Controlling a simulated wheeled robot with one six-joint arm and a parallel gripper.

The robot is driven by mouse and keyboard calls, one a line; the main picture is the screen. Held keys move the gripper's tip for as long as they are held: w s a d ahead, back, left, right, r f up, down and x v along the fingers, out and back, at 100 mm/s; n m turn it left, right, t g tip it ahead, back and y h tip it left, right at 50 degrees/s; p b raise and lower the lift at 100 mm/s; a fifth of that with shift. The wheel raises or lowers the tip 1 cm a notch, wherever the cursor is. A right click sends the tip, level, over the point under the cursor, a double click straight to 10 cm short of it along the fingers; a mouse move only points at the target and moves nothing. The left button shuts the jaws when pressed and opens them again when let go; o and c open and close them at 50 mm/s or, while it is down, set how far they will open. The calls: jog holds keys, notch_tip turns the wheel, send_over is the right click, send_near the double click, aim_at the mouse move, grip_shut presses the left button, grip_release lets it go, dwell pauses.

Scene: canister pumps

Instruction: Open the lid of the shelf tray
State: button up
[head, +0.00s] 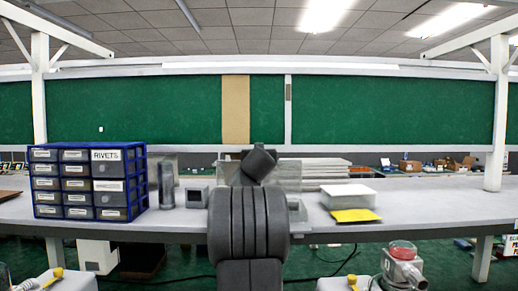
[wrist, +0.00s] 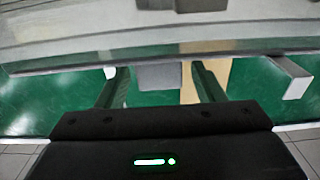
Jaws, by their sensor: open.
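In the wrist view my gripper (wrist: 160,70) is open, with one dark finger on each side of a small grey block (wrist: 160,78). I cannot tell whether the fingers touch it. The block hangs at the edge of a broad grey, glassy surface (wrist: 70,42) that fills the upper part of this view, possibly the shelf tray's lid. In the head view a see-through box (head: 287,176) on the bench shows partly behind my arm. It may be the shelf tray; my arm hides its middle and my gripper.
The long grey bench (head: 440,206) carries a blue-framed drawer cabinet (head: 90,182), a dark cylinder (head: 166,186) and a small grey box (head: 196,196) at left. A white box (head: 348,195) and a yellow sheet (head: 355,215) lie right. The bench's right part is mostly clear.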

jog(key=shift+w+p, duration=0.45)
jog(key=shift+w, duration=0.8)
grip_shut()
jog(key=shift+s+f+b, duration=0.1)
jog(key=shift+b, duration=0.25)
